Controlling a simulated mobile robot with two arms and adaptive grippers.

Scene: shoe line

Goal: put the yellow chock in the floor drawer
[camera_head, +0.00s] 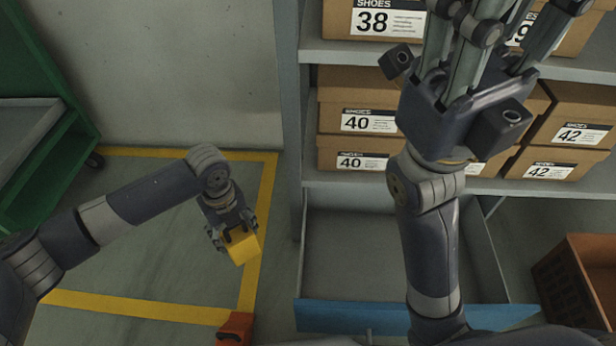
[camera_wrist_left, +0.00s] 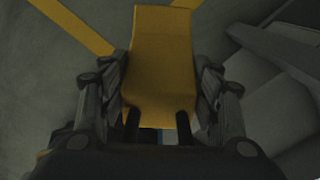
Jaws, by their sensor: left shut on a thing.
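The yellow chock (camera_head: 243,249) is held in my left gripper (camera_head: 232,236), low over the floor and left of the drawer. In the left wrist view the chock (camera_wrist_left: 160,60) sits between the two fingers of the left gripper (camera_wrist_left: 160,105). The floor drawer (camera_head: 350,316) is pulled out under the shelf, with a blue front. The part of its inside that shows is bare; my right arm hides some of it. My right gripper (camera_head: 480,25) is raised in front of the shelf boxes, its fingertips cut off by the top edge.
The shelf (camera_head: 340,182) holds several shoe boxes (camera_head: 345,118) above the drawer. Its grey upright (camera_head: 290,100) stands between wall and drawer. A brown crate (camera_head: 572,285) is at the right. A green cart (camera_head: 60,150) is at the left. An orange object (camera_head: 236,326) lies by the yellow floor line (camera_head: 265,190).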

